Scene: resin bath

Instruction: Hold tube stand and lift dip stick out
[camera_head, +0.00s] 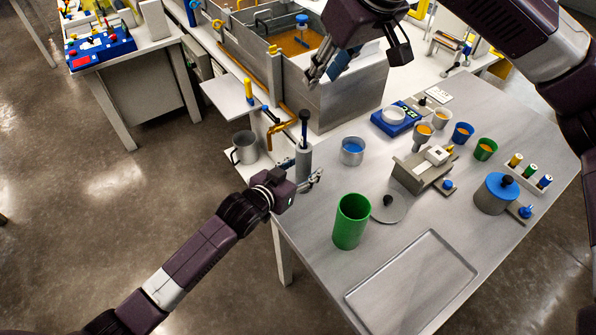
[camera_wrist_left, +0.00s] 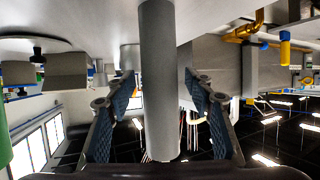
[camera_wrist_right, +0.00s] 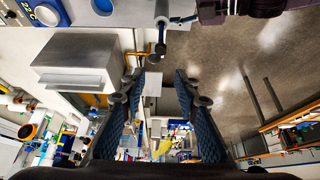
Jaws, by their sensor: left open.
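The tube stand, a tall grey tube (camera_head: 303,165), stands upright at the table's left edge. The dip stick (camera_head: 304,120) rises from its top with a dark blue handle. My left gripper (camera_head: 308,184) is low at the tube. In the left wrist view the tube (camera_wrist_left: 160,70) passes between its open fingers (camera_wrist_left: 160,100), with gaps on both sides. My right gripper (camera_head: 326,68) is open and empty, above and beyond the dip stick. In the right wrist view the dip stick (camera_wrist_right: 160,48) shows past the fingers (camera_wrist_right: 160,90). Its lower part is hidden inside the tube.
A green cup (camera_head: 351,222), a metal cup with blue contents (camera_head: 352,150) and a round grey lid (camera_head: 388,208) stand right of the tube. A grey bath (camera_head: 345,95) lies behind. The tray (camera_head: 412,285) is empty. A yellow tap (camera_head: 278,128) is left of the tube.

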